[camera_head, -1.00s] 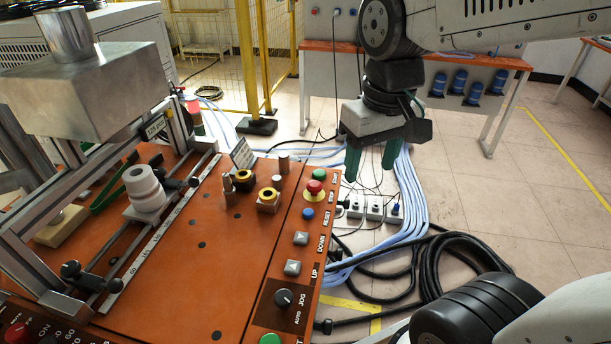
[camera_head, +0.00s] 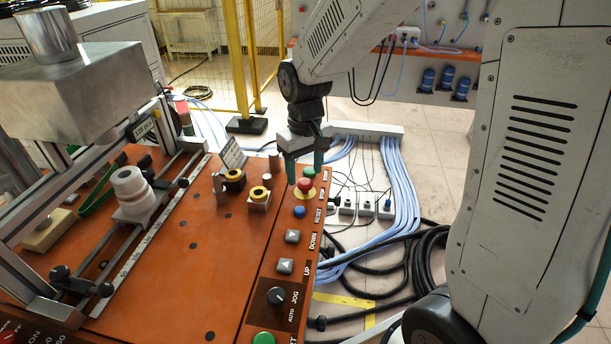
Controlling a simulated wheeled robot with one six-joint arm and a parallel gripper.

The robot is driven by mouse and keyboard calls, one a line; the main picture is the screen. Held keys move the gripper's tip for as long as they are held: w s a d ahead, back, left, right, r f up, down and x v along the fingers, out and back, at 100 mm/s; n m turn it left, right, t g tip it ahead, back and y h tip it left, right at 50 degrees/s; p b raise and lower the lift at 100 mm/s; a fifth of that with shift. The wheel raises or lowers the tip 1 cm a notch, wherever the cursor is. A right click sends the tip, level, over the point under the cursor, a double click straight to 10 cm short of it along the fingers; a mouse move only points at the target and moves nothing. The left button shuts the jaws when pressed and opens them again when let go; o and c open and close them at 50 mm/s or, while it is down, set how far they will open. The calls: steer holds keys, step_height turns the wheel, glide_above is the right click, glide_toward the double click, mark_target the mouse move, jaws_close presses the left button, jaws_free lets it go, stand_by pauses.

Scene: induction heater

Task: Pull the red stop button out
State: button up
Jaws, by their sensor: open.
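The red stop button (camera_head: 305,186) sits on a yellow ring near the far right edge of the orange control panel (camera_head: 225,285), beside the printed word STOP. My gripper (camera_head: 304,172) points down just behind and above the button, its two green fingers apart. The left finger is near the button's upper left and the right finger near its upper right. I cannot tell whether either finger touches the button. Nothing is held between the fingers.
A green button (camera_head: 309,171) lies just beyond the stop button, close to the fingers. A blue button (camera_head: 299,211), square buttons and a black knob (camera_head: 276,296) line the panel's right side. Yellow-topped parts (camera_head: 259,194) stand to the left. Cables lie on the floor at right.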

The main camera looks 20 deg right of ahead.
steer(key=shift+f, duration=1.3)
jaws_close()
steer(key=shift+r, duration=0.65)
jaws_free()
